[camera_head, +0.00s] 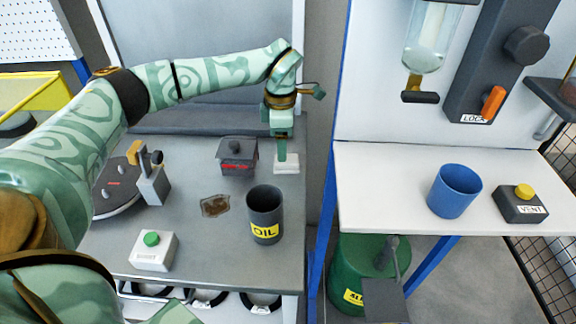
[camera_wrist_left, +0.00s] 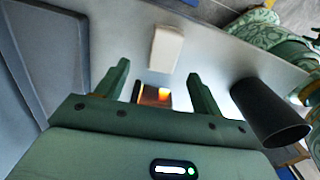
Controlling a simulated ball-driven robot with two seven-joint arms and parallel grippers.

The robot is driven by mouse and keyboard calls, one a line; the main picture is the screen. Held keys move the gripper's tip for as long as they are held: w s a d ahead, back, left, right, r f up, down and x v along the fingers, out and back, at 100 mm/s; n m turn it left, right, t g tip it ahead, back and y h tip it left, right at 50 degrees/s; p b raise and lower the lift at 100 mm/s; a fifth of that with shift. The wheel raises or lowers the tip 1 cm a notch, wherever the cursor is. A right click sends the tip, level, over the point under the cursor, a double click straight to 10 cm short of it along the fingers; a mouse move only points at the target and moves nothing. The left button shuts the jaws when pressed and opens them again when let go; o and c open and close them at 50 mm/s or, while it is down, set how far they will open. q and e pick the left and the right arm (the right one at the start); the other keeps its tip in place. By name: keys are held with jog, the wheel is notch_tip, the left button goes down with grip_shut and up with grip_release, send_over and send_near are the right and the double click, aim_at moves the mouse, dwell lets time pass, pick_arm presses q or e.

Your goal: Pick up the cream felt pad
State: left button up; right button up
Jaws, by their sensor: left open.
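The cream felt pad (camera_head: 288,167) is a small pale block shape at the far right of the grey bench in the head view. It also shows in the left wrist view (camera_wrist_left: 166,48), lying flat beyond the fingertips. My left gripper (camera_head: 282,154) points down at the pad in the head view, its fingers overlapping it in the picture. In the left wrist view the two fingers (camera_wrist_left: 158,70) are apart with no pad between them. Whether they touch the pad is unclear. My right gripper is not in view.
A grey box with a knob (camera_head: 237,160) stands just left of the pad. A dark OIL cup (camera_head: 264,222) stands in front, beside a brown stain (camera_head: 215,205). A green-button box (camera_head: 152,250) is near the front edge. A blue post (camera_head: 325,210) is right of the bench.

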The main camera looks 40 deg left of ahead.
pick_arm(q)
jog(key=f, duration=0.2)
jog(key=f+b, duration=0.2)
jog(key=f, duration=0.1)
jog(key=shift+d+f, duration=0.3)
jog(key=shift+d, duration=0.05)
jog(key=shift+r, duration=0.15)
jog(key=shift+c, duration=0.6)
jog(key=c, duration=0.9)
jog(key=shift+c, duration=0.2)
notch_tip(320, 180, up, 10)
jog(key=p, duration=0.3)
jog(key=o, duration=0.3)
jog(key=shift+c, duration=1.1)
